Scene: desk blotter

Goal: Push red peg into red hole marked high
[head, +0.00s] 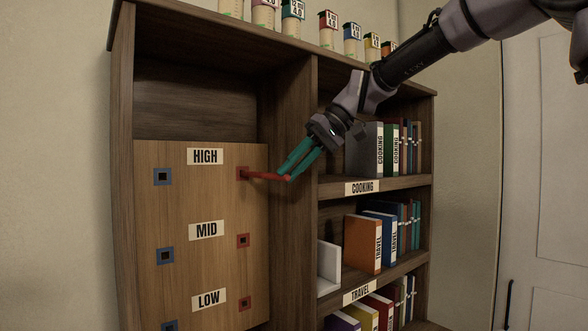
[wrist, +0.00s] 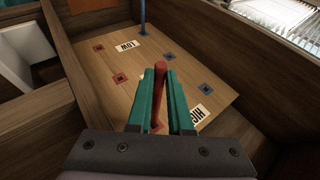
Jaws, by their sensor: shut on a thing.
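A wooden board (head: 205,270) stands upright in the shelf's left bay, with HIGH (head: 205,156), MID and LOW labels. Each row has a blue-framed hole at left and a red-framed one at right. My gripper (head: 290,172), with teal fingers, is shut on the red peg (head: 266,176), which points left toward the board. Its tip meets the red hole marked high (head: 242,173); how deep it sits I cannot tell. In the wrist view the red peg (wrist: 160,78) is between the fingers, and that hole is mostly hidden.
A blue peg (wrist: 142,16) stands out of the board by the LOW label. Books (head: 362,243) and a white bookend (head: 328,268) fill shelves at right. Jars (head: 328,28) line the top.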

